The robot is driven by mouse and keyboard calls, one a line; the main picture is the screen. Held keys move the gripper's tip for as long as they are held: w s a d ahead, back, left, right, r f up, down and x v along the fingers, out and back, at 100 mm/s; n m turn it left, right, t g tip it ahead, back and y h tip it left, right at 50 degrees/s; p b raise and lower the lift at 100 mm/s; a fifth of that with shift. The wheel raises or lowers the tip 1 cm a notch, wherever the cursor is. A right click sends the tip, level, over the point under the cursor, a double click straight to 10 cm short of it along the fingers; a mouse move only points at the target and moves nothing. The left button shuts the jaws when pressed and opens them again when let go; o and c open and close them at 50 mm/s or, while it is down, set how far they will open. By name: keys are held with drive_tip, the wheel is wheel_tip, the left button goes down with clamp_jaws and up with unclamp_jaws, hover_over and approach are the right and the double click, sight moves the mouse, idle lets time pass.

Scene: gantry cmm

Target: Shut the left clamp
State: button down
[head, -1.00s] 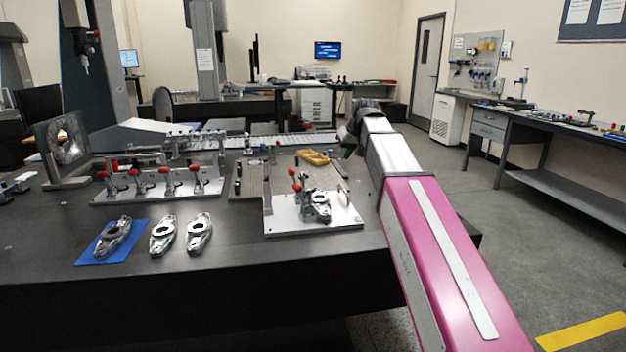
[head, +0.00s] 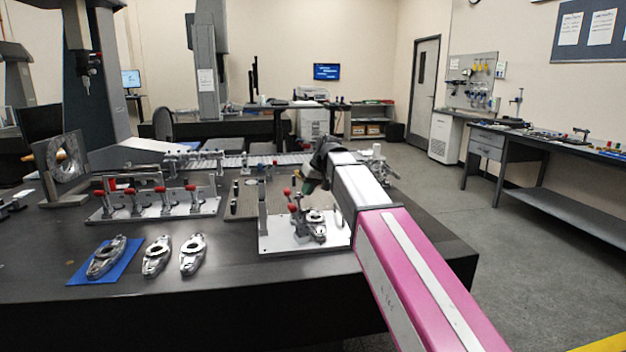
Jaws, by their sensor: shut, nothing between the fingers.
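A white fixture plate (head: 275,244) near the right end of the dark table carries a metal casting (head: 317,228). Two toggle clamps with red handle tips stand close together at the casting's left side. The left clamp (head: 288,193) seems to have its handle raised; its arm and pad are too small to make out. My gripper (head: 309,187) is shut and empty, pointing down just above and right of the red tips. Its fingertips are small and dark, and I cannot tell whether they touch a handle. My arm hides the area behind it.
A long fixture with several red-handled clamps (head: 150,205) stands to the left. Two loose castings (head: 157,256) and one on a blue mat (head: 82,274) lie at the front left. An upright post (head: 263,211) stands at the plate's left edge.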

drive_tip(key=a+f, duration=0.1)
drive_tip(key=s+a+f, duration=0.1)
drive_tip(key=f, duration=0.1)
drive_tip(key=shift+s+a, duration=0.25)
drive_tip(key=shift+a, duration=0.15)
drive_tip(key=shift+a, duration=0.1)
drive_tip(key=shift+s+a+t+h, duration=0.3)
drive_tip(key=shift+s+a+h, duration=0.15)
drive_tip(key=shift+a+h, duration=0.1)
drive_tip(key=s+a+f+n+t+h, duration=0.1)
drive_tip(key=s+a+f+t+h, duration=0.3)
drive_tip(key=a+f+h, duration=0.3)
drive_tip(key=shift+s+a+n+t+h, duration=0.4)
drive_tip(key=shift+a+t+h, duration=0.15)
drive_tip(key=shift+h, duration=0.2)
drive_tip(key=shift+f, duration=0.2)
